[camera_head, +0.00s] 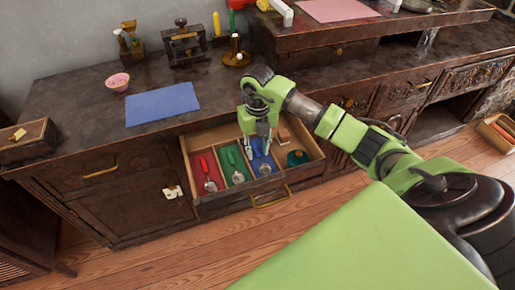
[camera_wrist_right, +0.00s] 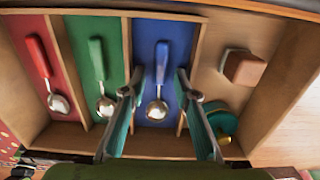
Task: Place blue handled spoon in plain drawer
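The blue handled spoon (camera_wrist_right: 161,62) lies in the blue-lined compartment (camera_wrist_right: 176,28) of the open drawer (camera_head: 244,194), its metal bowl toward the drawer front. It also shows in the head view (camera_head: 265,168), partly hidden by my right gripper. My right gripper (camera_wrist_right: 159,78) is open above that compartment, pointing down, with one finger on either side of the spoon and nothing between them. The plain wood compartment (camera_wrist_right: 212,82) is just right of the blue one. It holds a wooden block (camera_wrist_right: 243,67) and a teal round object (camera_wrist_right: 221,121). My left gripper is out of view.
Red (camera_wrist_right: 35,55) and green (camera_wrist_right: 97,58) handled spoons lie in matching compartments to the left, with thin dividers between. A blue mat (camera_head: 162,104) and a pink bowl (camera_head: 118,81) sit on the cabinet top. A raised counter (camera_head: 350,35) stands behind right.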

